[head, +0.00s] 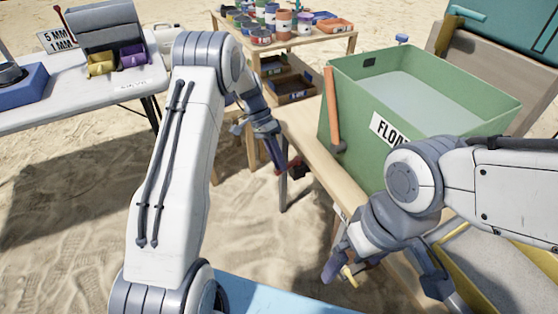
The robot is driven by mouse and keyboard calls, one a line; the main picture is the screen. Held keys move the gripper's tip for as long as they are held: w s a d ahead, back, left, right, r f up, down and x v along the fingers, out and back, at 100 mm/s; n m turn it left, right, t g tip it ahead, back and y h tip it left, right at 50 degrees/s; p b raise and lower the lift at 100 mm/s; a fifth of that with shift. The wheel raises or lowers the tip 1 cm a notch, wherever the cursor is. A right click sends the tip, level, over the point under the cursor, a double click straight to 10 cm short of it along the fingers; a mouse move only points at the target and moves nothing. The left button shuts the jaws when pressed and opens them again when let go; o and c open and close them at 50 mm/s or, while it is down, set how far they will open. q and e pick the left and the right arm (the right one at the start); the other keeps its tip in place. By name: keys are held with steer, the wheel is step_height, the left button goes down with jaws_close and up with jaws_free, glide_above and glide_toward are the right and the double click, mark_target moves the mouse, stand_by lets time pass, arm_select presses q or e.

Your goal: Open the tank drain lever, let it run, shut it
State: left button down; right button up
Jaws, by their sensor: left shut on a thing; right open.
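The green tank (345,98) stands on a wooden bench at the right and holds pale grey-blue liquid. A white label starting "FLO" is on its front, partly hidden by my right arm. My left gripper (289,172) is low at the left side of the tank's bench. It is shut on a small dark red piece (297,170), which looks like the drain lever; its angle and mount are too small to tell. My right gripper (388,285) is open in front of the tank, at the bench's front edge. I cannot see whether water runs out.
An orange-handled tool (333,112) leans on the tank's left side. Behind are a wooden table (322,47) with paint pots and wooden crates (290,88) below. A white table (60,105) with bins is at the left. Open sand lies between.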

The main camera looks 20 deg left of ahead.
arm_select(q)
steer(key=shift+w+d, duration=0.1)
steer(key=shift+d, duration=0.05)
steer(key=c, duration=0.8)
jaws_free()
steer(key=shift+o, duration=0.2)
steer(key=p+v, duration=0.1)
steer(key=v, duration=0.9)
steer(key=shift+r+p, duration=0.2)
steer(key=shift+p, duration=0.2)
